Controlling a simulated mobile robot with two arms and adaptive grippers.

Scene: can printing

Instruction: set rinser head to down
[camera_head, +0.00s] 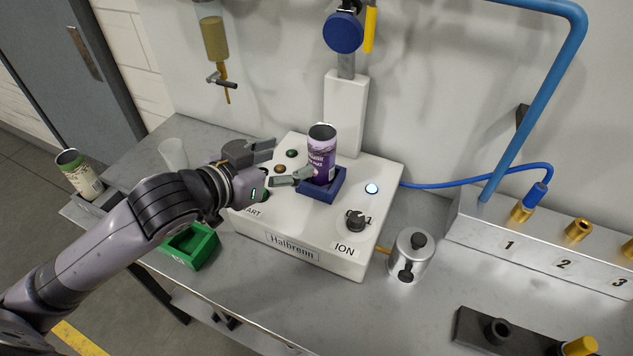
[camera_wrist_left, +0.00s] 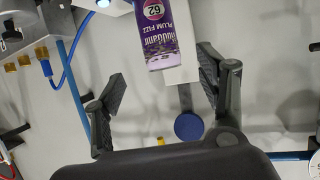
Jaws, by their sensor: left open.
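The rinser head (camera_head: 343,32) is a blue round piece above a white column (camera_head: 345,115) at the back of the Halbrenn machine (camera_head: 300,238). It is raised well above the can. A purple can (camera_head: 321,155) stands upright, open end up, in a blue square holder (camera_head: 322,190) on the machine. My left gripper (camera_head: 290,164) is open, just left of the can. In the left wrist view, the open fingers (camera_wrist_left: 165,95) spread apart, with the can (camera_wrist_left: 156,35) and the blue rinser head (camera_wrist_left: 188,126) beyond them. My right gripper is not in view.
A steel pot (camera_head: 410,258) stands right of the machine, near a knob marked ION (camera_head: 355,222). A green tray (camera_head: 190,245) lies below my left arm. A green-labelled can (camera_head: 80,174) stands at left. A numbered valve block (camera_head: 540,245) is at right.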

